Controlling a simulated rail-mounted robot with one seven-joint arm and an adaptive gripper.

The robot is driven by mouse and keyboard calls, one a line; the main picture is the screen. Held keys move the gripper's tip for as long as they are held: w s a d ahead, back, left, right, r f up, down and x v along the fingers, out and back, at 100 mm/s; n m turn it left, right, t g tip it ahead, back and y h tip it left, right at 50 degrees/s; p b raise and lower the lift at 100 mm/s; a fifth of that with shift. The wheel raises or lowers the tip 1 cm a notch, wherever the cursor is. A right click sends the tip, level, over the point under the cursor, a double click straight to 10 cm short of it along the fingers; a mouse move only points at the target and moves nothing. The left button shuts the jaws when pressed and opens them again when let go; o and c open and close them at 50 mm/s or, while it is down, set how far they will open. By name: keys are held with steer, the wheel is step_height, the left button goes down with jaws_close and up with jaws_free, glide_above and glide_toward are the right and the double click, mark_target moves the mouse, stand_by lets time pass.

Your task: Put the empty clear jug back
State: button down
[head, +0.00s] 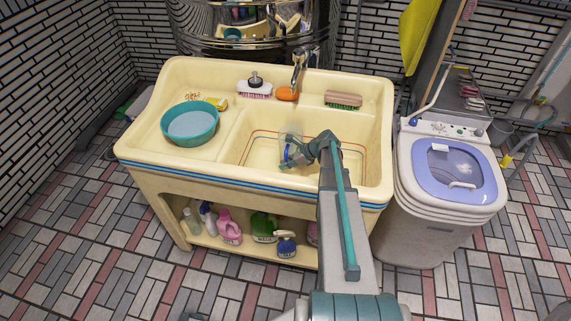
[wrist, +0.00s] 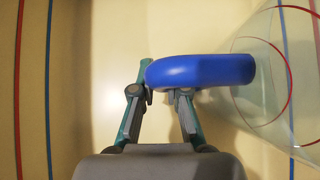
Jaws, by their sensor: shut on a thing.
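The clear jug (head: 292,133) with a blue handle (head: 288,152) is in or just above the right basin of the cream sink. My gripper (head: 303,154) reaches it from the front right and is shut on the blue handle. In the wrist view the handle (wrist: 200,70) lies at the fingertips of my gripper (wrist: 165,80), and the see-through body of the jug (wrist: 262,75) is to the right. No liquid shows in the jug. I cannot tell whether its base touches the basin floor.
The sink (head: 160,165) has a teal bowl (head: 190,124) on its left side. Brushes (head: 343,99), an orange item (head: 287,93) and the tap (head: 298,70) line the back ledge. Bottles (head: 264,227) stand on the shelf below. A washing machine (head: 440,215) is at right.

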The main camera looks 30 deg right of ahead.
steer(key=shift+f, duration=0.15)
steer(key=c, duration=1.2)
jaws_free()
steer(key=b+v, duration=0.1)
steer(key=v, duration=1.1)
